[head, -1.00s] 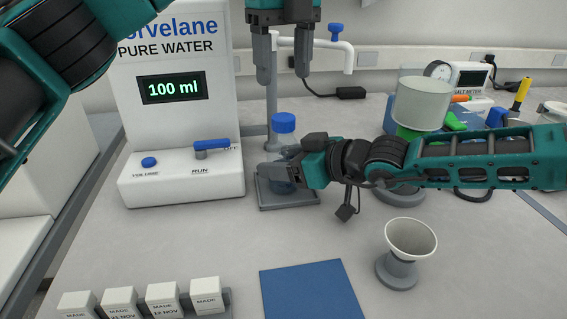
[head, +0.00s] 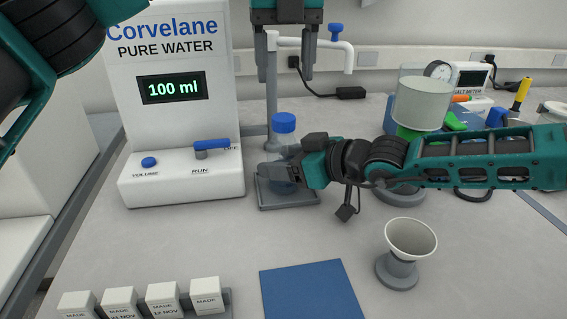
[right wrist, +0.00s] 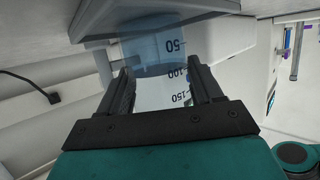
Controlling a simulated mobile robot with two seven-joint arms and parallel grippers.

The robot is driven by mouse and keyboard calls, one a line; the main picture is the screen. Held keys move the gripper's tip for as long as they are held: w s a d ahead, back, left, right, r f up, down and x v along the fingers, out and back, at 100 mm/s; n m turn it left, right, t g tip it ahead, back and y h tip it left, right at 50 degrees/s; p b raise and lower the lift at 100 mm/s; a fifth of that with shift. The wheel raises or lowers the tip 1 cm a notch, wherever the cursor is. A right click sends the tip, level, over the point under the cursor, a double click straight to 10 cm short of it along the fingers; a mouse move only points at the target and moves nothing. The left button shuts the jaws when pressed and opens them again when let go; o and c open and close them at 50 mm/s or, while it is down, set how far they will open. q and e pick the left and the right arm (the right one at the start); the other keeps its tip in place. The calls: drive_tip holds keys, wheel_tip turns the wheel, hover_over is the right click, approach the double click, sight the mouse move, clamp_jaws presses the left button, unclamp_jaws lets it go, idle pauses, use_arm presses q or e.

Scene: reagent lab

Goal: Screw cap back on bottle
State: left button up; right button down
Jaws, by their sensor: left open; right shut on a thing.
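The clear bottle (head: 284,145) stands upright on the grey square tray (head: 290,204) in front of the water dispenser. The blue cap (head: 284,122) sits on top of the bottle's mouth; I cannot tell how tight it is. My right gripper (head: 272,172) is shut around the bottle's body from the right. In the right wrist view the bottle (right wrist: 160,62) with its volume marks shows between the two fingers (right wrist: 160,85). My left gripper (head: 292,72) is open and empty, pointing down above the cap and apart from it.
The dispenser (head: 170,178) stands left of the bottle, with its spout (head: 348,60) above and behind. A white funnel cup (head: 410,240), a blue mat (head: 310,292) and several labelled blocks (head: 163,297) lie in front.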

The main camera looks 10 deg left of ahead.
sight(283, 116)
use_arm(q)
drive_tip(key=m, duration=0.4)
drive_tip(key=shift+a, duration=0.1)
drive_tip(key=shift+f, duration=4)
drive_tip(key=c, duration=1.1)
drive_tip(key=shift+o, duration=0.2)
drive_tip(key=m, duration=1.2)
drive_tip(key=shift+w, duration=0.1)
drive_tip(key=o, duration=1.2)
drive_tip(key=shift+o, duration=0.2)
